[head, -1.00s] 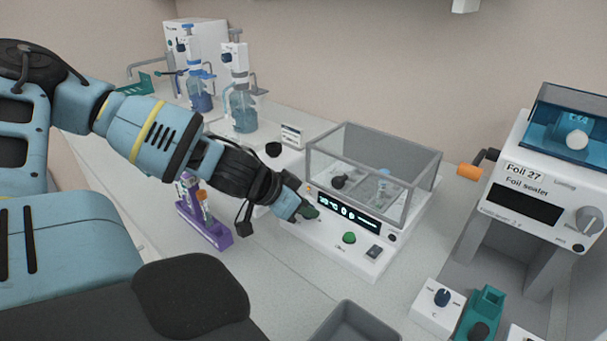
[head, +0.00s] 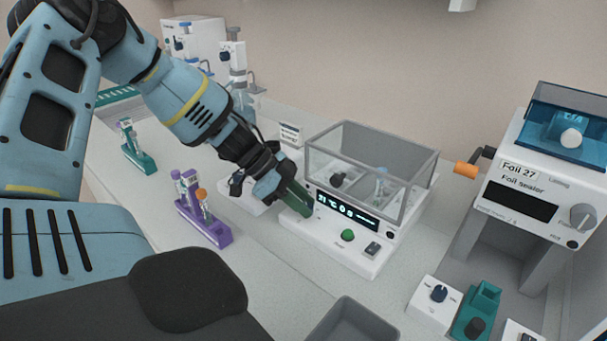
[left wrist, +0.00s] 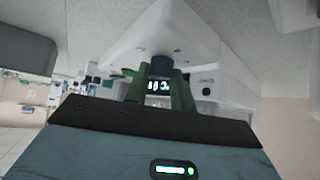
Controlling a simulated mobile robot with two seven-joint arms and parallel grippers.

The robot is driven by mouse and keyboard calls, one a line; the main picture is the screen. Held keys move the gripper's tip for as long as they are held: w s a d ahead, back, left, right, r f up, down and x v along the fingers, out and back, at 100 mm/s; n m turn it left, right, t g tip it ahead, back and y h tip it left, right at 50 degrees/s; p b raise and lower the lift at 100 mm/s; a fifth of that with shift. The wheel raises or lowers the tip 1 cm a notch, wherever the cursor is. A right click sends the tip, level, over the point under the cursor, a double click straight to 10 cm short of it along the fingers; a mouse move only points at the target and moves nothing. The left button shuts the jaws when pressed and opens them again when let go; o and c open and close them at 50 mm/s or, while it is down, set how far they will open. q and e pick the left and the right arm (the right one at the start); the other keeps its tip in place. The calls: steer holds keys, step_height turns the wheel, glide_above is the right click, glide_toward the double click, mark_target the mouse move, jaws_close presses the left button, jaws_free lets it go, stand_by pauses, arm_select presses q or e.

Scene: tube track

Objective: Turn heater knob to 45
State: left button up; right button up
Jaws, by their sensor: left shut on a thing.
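The heater (head: 335,250) is a white box with a clear grey lid, at the middle of the head view. Its front panel has a lit display (head: 346,212); the digits are too blurred to read surely. My left gripper (head: 305,209) reaches in from the left to the panel's left end, with its green fingers hiding the knob there. In the left wrist view, the green fingers (left wrist: 160,90) are shut on the dark knob (left wrist: 162,66), one finger on each side. My right gripper is not in view.
A green button (head: 347,235) and a small switch (head: 372,249) sit right of the gripper. A purple tube rack (head: 206,226) stands to the left, a grey bin (head: 352,322) in front. The foil sealer (head: 520,180) stands at right. Bare counter lies between bin and heater.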

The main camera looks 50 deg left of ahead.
arm_select(q)
steer(key=shift+f+m+g+h+b, duration=0.1)
steer(key=shift+m+g+h+b, duration=0.45)
steer(key=shift+m, duration=0.45)
steer(key=o, duration=1)
steer(key=shift+p+v, duration=0.45)
steer(key=shift+v, duration=3.5)
steer(key=shift+w, duration=0.15)
